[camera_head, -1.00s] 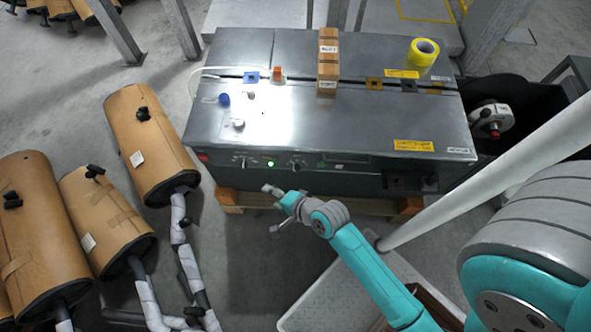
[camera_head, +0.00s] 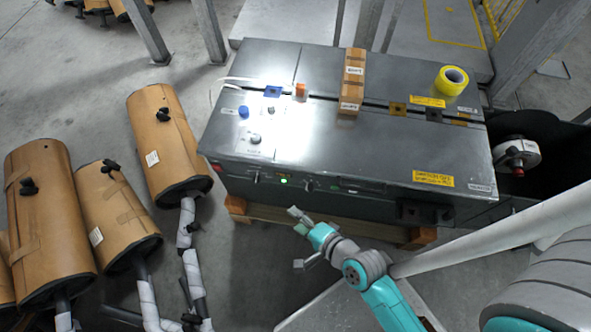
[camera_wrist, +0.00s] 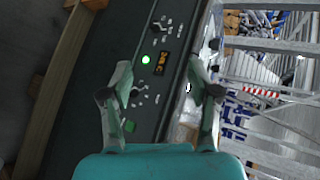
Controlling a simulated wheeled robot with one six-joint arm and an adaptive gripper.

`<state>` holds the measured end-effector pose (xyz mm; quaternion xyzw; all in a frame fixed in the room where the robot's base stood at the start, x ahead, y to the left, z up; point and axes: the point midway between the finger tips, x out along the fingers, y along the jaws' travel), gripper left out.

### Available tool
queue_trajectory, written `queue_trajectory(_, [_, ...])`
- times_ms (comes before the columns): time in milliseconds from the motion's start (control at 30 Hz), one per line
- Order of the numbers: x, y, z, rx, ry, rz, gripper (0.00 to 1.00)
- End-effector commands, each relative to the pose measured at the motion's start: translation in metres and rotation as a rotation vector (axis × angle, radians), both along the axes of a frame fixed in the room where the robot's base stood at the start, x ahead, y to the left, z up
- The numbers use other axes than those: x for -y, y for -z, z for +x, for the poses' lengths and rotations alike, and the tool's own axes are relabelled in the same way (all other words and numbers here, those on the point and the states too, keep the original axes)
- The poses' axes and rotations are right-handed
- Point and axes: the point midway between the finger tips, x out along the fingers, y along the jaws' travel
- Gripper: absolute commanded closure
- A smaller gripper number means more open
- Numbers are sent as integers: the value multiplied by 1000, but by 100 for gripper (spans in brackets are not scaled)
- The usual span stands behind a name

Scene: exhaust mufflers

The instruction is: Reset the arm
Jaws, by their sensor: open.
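My gripper (camera_head: 299,240) is open and empty in the head view, in front of the lower front side of the grey strapping machine (camera_head: 330,150). My teal arm reaches up to it from the lower right. In the wrist view, my gripper (camera_wrist: 162,100) shows two spread fingers with nothing between them. Beyond them is the machine's dark control panel (camera_wrist: 150,85) with a lit green lamp and an orange display. The gripper looks apart from the panel.
Several brown wrapped mufflers (camera_head: 168,140) with pipes stand at the left. A cardboard box (camera_head: 351,80) and a yellow tape roll (camera_head: 452,80) sit on the machine. A wooden pallet (camera_head: 290,216) lies under it. Bare floor (camera_head: 250,290) shows between the mufflers and my arm.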

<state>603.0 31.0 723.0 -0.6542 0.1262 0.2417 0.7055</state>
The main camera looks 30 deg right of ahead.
Motion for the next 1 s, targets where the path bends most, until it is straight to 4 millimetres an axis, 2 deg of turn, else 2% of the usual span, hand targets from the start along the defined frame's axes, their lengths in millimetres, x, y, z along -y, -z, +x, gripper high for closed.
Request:
queue_trajectory(300, [1, 0, -3, 3, -3, -15, 39])
queue_trajectory(467, [8, -8, -30, 39, -45, -177, 39])
queue_trajectory(667, [24, -42, -87, 130, -166, -594, 39])
queue_trajectory(800, [31, -76, -123, 194, -268, -902, 39])
queue_trajectory(1000, [34, -128, -160, 280, -407, -1289, 39])
